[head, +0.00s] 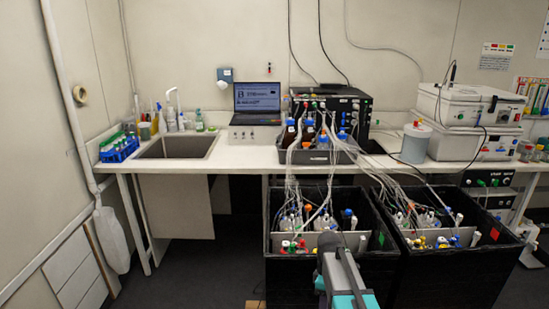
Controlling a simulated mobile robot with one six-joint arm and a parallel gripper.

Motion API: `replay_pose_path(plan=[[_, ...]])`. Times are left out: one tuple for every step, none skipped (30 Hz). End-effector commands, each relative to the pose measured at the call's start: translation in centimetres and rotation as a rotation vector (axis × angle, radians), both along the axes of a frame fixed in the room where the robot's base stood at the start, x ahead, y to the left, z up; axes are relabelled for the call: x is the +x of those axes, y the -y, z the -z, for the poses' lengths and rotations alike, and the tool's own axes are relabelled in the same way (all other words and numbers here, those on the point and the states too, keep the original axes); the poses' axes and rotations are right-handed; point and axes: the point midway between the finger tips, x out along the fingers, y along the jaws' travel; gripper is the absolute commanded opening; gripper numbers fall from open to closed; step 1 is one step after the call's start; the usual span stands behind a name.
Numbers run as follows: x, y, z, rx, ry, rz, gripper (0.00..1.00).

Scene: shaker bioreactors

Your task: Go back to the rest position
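My arm (340,272) reaches up from the bottom edge of the head view, in front of the left black shaker box (290,262). Its grey and teal links show. My gripper is at the far end of the arm, near the front rim of that box, but it is too small and too much in line with the arm to make out its fingers. I cannot tell whether it holds anything. The left box has a green mark and holds several bottles with tubing. The right black shaker box (450,275) has a red mark and holds similar bottles.
A white bench (230,158) runs along the wall with a sink (178,147), a laptop (257,100), a black control unit (335,98), a bottle tray (318,157) and white instruments (470,105). Tubes hang from bench to boxes. The dark floor (200,270) at left is clear.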

Motion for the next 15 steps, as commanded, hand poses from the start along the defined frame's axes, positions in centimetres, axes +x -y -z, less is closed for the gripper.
replay_pose_path(plan=[[-1.1, 0.0, 1.3, -0.002, -0.02, 0.005, 0.43], [-1.7, 0.0, 2.1, -0.003, -0.03, 0.008, 0.43], [-2.4, 0.0, 3.0, -0.005, -0.043, 0.013, 0.43], [-3.0, 0.0, 3.7, -0.006, -0.053, 0.017, 0.43], [-3.6, 0.0, 4.4, -0.007, -0.064, 0.021, 0.43], [-4.3, 0.0, 5.3, -0.01, -0.075, 0.028, 0.43], [-4.9, 0.0, 6.0, -0.011, -0.085, 0.034, 0.43], [-5.4, 0.0, 6.6, -0.014, -0.093, 0.041, 0.43], [-6.3, 0.0, 7.5, -0.017, -0.105, 0.048, 0.43], [-6.8, 0.0, 8.1, -0.02, -0.113, 0.055, 0.43], [-7.5, 0.0, 8.7, -0.023, -0.122, 0.063, 0.43], [-8.3, 0.0, 9.5, -0.027, -0.134, 0.072, 0.43], [-8.9, 0.0, 10.2, -0.03, -0.142, 0.08, 0.43], [-9.6, 0.0, 10.8, -0.033, -0.15, 0.088, 0.43], [-10.4, 0.0, 11.5, -0.039, -0.16, 0.1, 0.43]])
